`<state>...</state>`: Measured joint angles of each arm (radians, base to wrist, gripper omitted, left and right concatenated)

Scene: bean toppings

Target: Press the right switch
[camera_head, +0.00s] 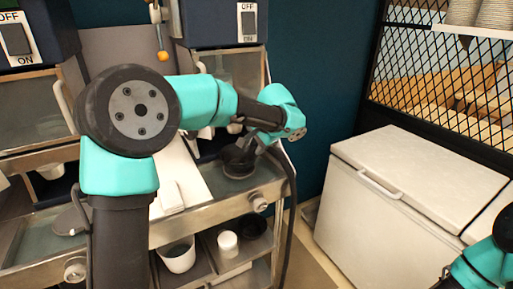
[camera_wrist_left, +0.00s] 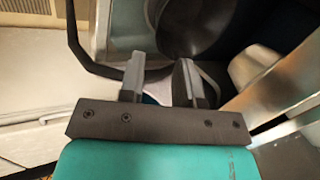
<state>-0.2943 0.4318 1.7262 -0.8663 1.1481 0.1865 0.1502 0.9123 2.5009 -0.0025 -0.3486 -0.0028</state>
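The right switch (camera_head: 248,22) is a dark rocker on a white plate marked OFF and ON, on the right dark machine box at the top. A similar left switch (camera_head: 15,40) is on the left box. My left arm reaches across the middle. Its gripper (camera_head: 236,156) is low in front of the right machine, well below the right switch and apart from it. In the left wrist view the two grey fingers (camera_wrist_left: 163,82) stand apart. Nothing is clearly held between them. Of my right arm only links show at the lower right; its gripper is out of view.
A metal counter (camera_head: 215,208) runs below the machines, with a white cup (camera_head: 177,258) and a small white jar (camera_head: 228,243) on the shelf underneath. A white chest freezer (camera_head: 390,200) stands at the right. The teal wall between machine and freezer is clear.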

